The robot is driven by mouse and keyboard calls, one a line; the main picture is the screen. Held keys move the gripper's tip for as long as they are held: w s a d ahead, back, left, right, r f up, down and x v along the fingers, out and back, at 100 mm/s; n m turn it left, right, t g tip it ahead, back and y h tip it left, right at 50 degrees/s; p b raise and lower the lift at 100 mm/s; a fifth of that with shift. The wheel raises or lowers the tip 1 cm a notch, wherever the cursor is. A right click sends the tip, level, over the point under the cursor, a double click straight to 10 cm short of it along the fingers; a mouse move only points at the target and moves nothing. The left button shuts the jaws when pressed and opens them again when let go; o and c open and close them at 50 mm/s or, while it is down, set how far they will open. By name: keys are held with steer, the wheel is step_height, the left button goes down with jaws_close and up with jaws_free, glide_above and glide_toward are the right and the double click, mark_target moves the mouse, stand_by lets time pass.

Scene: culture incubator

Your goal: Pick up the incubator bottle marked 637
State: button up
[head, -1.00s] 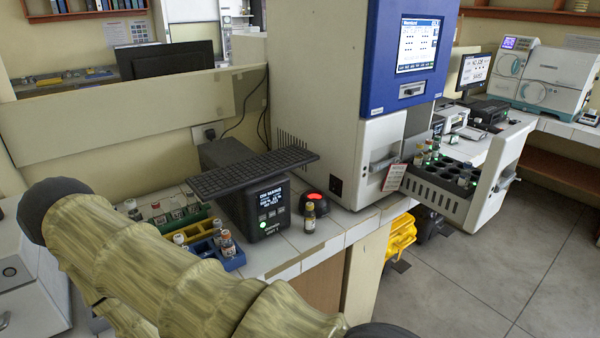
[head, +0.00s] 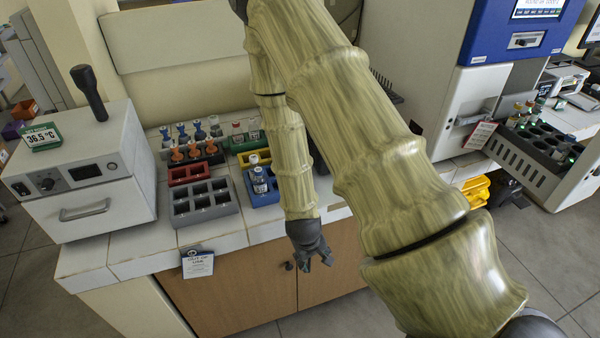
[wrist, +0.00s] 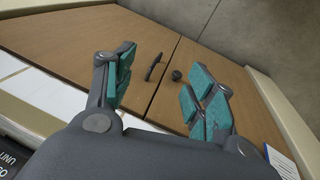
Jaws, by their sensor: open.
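Several small capped bottles (head: 518,112) stand in the open perforated drawer (head: 515,151) of the blue and white machine at the right. A capped bottle (head: 259,180) stands in the blue rack (head: 264,199) on the counter, with another behind it. The number 637 cannot be read on any bottle. My gripper (head: 313,258) hangs open and empty in front of the brown cabinet, below the counter edge and right of the racks. In the wrist view my gripper (wrist: 160,85) has its teal pads apart, facing the cabinet doors.
A white box appliance (head: 80,178) showing 36.5 °C stands on the left of the counter. Grey (head: 205,207), red (head: 190,174) and green racks crowd the counter. A tag (head: 197,263) hangs at its front edge. My arm hides the middle. Floor at the right is open.

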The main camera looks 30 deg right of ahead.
steer(key=w+d+r+m+t+p, duration=0.1)
steer(key=w+d+r, duration=0.1)
steer(key=w+r, duration=0.55)
steer(key=w+d+r+m+t+y+p, duration=0.1)
steer(key=w+d+r, duration=0.25)
steer(key=r, duration=0.65)
steer(key=w+d+r+m+t+p, duration=0.1)
steer(key=w+d+r, duration=0.1)
steer(key=w+r, duration=0.55)
steer(key=shift+s+x, duration=0.2)
steer(key=shift+x, duration=1.7)
steer(key=shift+a+f, duration=0.15)
steer(key=shift+f, duration=0.1)
steer(key=shift+p+x, duration=0.8)
steer(key=shift+x, duration=1.65)
steer(key=c, duration=1.2)
